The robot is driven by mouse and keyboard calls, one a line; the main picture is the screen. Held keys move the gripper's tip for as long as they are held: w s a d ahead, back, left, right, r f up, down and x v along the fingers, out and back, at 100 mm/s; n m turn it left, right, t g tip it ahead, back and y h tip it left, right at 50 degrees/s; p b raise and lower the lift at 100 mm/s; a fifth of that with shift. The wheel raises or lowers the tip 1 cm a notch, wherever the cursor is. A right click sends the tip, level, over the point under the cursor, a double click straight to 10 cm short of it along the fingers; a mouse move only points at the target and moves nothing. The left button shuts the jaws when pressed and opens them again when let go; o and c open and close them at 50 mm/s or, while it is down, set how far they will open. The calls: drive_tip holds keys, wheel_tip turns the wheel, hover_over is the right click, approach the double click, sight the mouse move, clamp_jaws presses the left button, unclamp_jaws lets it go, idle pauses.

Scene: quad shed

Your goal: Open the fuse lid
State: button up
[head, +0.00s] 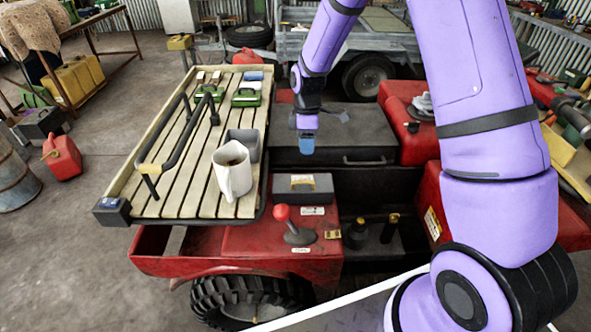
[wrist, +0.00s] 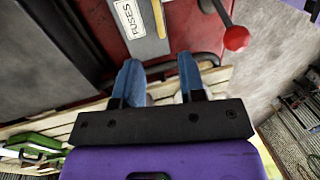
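A FUSES label (wrist: 128,18) is readable at the top of the wrist view. My gripper (head: 307,143) hangs above the quad, beyond the lid in the head view and apart from it. In the wrist view its two blue fingers (wrist: 158,68) are spread, with nothing between them.
A red-knobbed lever (head: 282,213) stands just in front of the lid; its knob (wrist: 236,38) shows in the wrist view. A slatted rack (head: 180,190) at left carries a white jug (head: 232,172). A large dark box (head: 330,125) lies beyond the lid.

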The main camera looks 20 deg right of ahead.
drive_tip(key=f, duration=0.1)
hover_over(305, 176)
drive_tip(key=s+a, duration=0.2)
drive_tip(key=s, duration=0.3)
wheel_tip(305, 176, down, 10)
drive_tip(key=shift+s+a+f, duration=0.1)
drive_tip(key=shift+c, duration=0.5)
clamp_jaws()
